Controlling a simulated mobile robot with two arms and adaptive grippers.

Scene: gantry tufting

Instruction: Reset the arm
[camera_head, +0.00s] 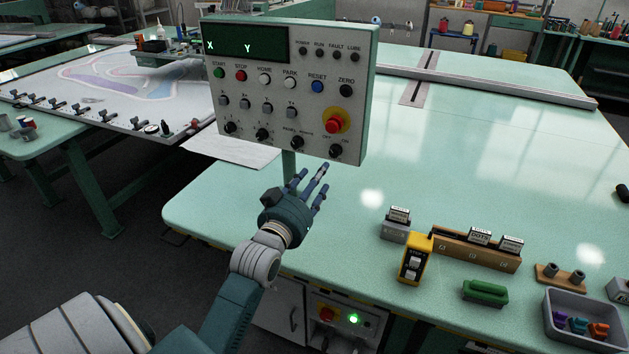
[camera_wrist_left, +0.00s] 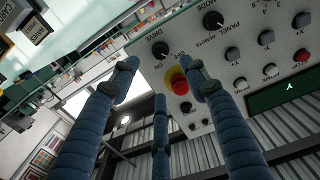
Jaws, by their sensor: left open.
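My left gripper (camera_head: 313,185) is open and empty, with its fingers spread and pointing up, just below the control panel (camera_head: 345,112) in the head view. The panel carries a blue RESET button (camera_head: 317,86), a red mushroom button on a yellow ring (camera_head: 335,121) and several knobs. Its dark display (camera_head: 246,43) shows green X and Y. In the left wrist view my left gripper's fingers (camera_wrist_left: 157,75) reach toward the panel (camera_wrist_left: 222,60). The red button (camera_wrist_left: 178,82) appears between two fingers. I cannot tell any contact. My right gripper is not in view.
The green table (camera_head: 480,125) is mostly clear behind the panel. A yellow switch box (camera_head: 414,258), a wooden rack (camera_head: 470,252) of blocks, a green handle (camera_head: 485,292) and a grey bin (camera_head: 556,342) stand at the front right. A frame table (camera_head: 190,110) is at left.

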